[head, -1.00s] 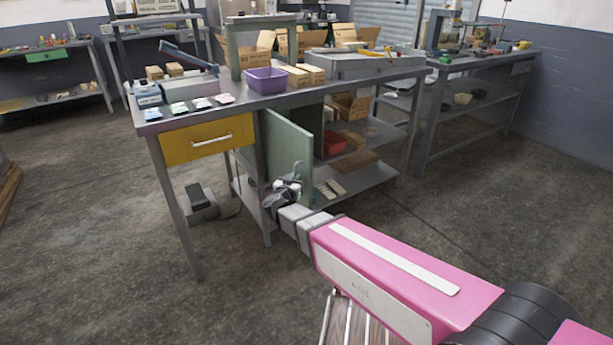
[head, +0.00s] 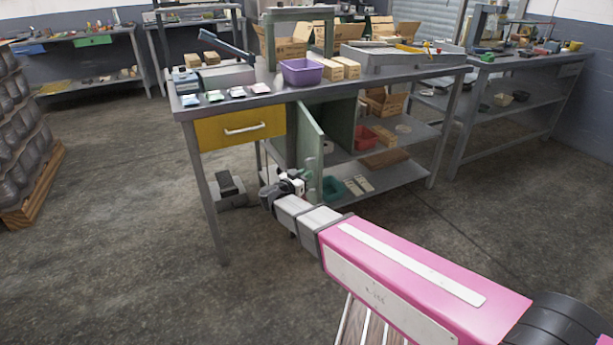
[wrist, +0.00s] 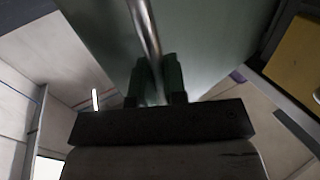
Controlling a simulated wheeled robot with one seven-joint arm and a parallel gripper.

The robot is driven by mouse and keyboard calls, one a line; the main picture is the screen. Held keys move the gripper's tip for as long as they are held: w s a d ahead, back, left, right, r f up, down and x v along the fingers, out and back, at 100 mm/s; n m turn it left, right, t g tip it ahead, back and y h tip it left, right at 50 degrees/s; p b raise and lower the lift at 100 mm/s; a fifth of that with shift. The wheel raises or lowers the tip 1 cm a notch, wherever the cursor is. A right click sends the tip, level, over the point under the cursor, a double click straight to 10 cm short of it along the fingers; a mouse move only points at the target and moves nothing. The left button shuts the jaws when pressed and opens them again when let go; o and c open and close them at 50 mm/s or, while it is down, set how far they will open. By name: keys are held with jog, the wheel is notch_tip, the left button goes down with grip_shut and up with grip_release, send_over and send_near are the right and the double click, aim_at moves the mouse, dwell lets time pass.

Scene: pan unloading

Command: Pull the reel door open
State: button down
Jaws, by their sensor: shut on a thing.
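The green reel door (head: 309,143) stands swung out from the cabinet under the workbench, seen nearly edge-on in the head view. It fills much of the wrist view (wrist: 210,45). A metal bar handle (wrist: 145,30) on the door runs down between the fingers of my gripper (wrist: 158,82). My gripper is shut on the handle. In the head view my gripper (head: 308,172) is at the lower part of the door, and its fingers are small and partly hidden there.
The workbench (head: 360,76) has a yellow drawer (head: 240,129) left of the door. A purple bin (head: 301,71) and cardboard boxes stand on top. The floor in front is clear.

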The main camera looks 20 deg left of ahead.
jog(key=shift+w+a, duration=0.25)
jog(key=shift+a, duration=0.05)
jog(key=c, duration=1.2)
grip_release()
jog(key=shift+d, duration=0.15)
jog(key=shift+s, duration=0.15)
jog(key=v, duration=1)
jog(key=shift+s, duration=0.35)
